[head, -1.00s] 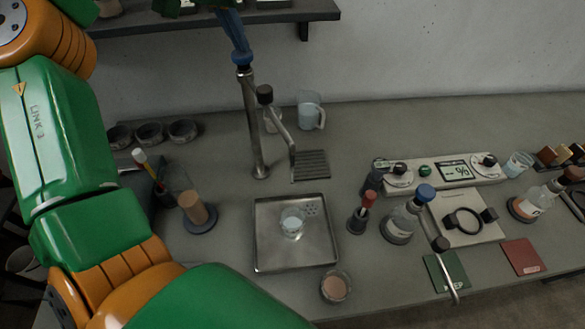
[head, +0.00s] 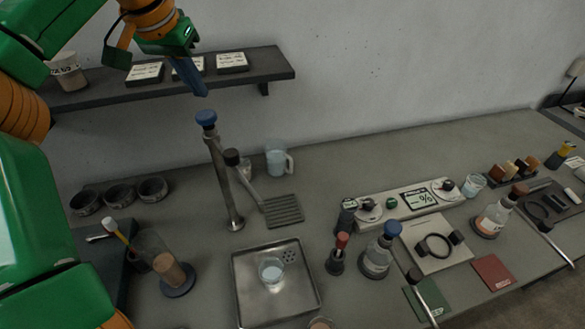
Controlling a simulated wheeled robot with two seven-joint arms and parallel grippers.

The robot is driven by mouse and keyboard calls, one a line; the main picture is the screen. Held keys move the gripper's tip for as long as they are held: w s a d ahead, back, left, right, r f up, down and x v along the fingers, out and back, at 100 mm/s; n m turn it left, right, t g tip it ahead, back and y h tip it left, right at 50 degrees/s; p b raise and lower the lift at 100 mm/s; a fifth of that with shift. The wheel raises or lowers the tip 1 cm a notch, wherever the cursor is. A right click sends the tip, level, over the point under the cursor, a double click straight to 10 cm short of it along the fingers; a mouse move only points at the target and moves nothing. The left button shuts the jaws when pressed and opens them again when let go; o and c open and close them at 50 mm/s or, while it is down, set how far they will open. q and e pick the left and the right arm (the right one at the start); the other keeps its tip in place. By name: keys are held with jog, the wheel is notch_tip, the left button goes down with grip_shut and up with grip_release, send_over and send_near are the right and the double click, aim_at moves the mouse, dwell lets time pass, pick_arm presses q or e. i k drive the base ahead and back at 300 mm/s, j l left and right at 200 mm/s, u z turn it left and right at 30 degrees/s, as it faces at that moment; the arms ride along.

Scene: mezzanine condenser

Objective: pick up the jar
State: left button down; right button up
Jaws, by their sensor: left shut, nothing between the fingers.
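My left gripper (head: 201,91) comes down from the top left, its blue fingers closed together and empty. Its tips are in front of the dark wall shelf and appear just above the blue cap of the metal tap column (head: 225,178). A pale jar-like container (head: 67,75) with a label and brownish contents stands on the left end of the shelf, apart from the gripper. A small clear glass vessel (head: 271,272) stands in the metal tray on the counter. I cannot tell for certain which one is the jar. My right gripper is out of view.
The shelf (head: 275,73) also holds several label cards. On the counter are dark bowls (head: 120,194), a clear pitcher (head: 277,160), the metal tray (head: 245,300), a stoppered bottle (head: 377,257) and a white control panel (head: 418,202).

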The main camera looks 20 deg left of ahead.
aim_at(272, 272)
jog(key=k, duration=1.5)
